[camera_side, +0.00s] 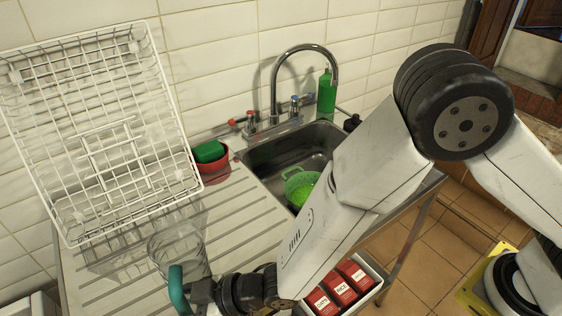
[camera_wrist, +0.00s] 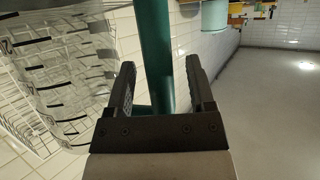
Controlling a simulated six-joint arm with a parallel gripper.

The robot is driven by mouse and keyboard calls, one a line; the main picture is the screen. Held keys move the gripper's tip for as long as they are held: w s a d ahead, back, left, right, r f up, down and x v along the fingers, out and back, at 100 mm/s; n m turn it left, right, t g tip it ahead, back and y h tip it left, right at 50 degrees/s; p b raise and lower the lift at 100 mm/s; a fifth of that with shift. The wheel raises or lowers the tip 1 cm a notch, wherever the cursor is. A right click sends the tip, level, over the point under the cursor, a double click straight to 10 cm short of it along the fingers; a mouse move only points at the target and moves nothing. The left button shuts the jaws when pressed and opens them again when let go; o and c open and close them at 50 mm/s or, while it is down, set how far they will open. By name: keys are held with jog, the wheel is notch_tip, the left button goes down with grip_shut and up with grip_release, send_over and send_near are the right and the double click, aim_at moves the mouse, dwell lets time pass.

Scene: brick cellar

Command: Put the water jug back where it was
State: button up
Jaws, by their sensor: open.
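The water jug (camera_side: 176,247) is clear, with a teal handle (camera_side: 176,287). In the side view it appears upright on the ribbed draining board (camera_side: 235,240), in front of the white rack; its lower part is partly hidden. In the wrist view the clear jug wall with dark measuring marks (camera_wrist: 62,75) fills the left, and the teal handle (camera_wrist: 155,40) runs between the jaws. My gripper (camera_wrist: 160,80) is open around the handle, with gaps visible beside it. In the side view my gripper (camera_side: 195,294) is at the handle, near the bottom edge.
A white wire rack (camera_side: 110,150) leans on the tiled wall behind the jug. A red bowl with a green sponge (camera_side: 212,158) sits beside the sink (camera_side: 280,155). A green colander (camera_side: 300,185) lies in the sink. Red boxes (camera_side: 340,285) stand in a white tray below the board.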

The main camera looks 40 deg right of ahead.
jog(key=v, duration=1.1)
jog(key=shift+s+d, duration=0.15)
dwell(0.5)
jog(key=w+d+m+h, duration=0.3)
jog(key=w+d+h, duration=0.1)
jog(key=d, duration=0.5)
jog(key=w+d+m+h, duration=0.2)
jog(key=w+d+h, duration=0.1)
jog(key=d, duration=0.5)
jog(key=s+d+r+m+g+h, duration=0.1)
jog(key=s+d+m+g+h, duration=0.1)
jog(key=d, duration=0.7)
jog(key=s+d+r+m+g+h, duration=0.1)
jog(key=s+d+m, duration=0.3)
jog(key=d, duration=0.5)
jog(key=shift+s+r+g+h, duration=0.45)
jog(key=shift+g+h, duration=0.15)
jog(key=shift+g, duration=0.3)
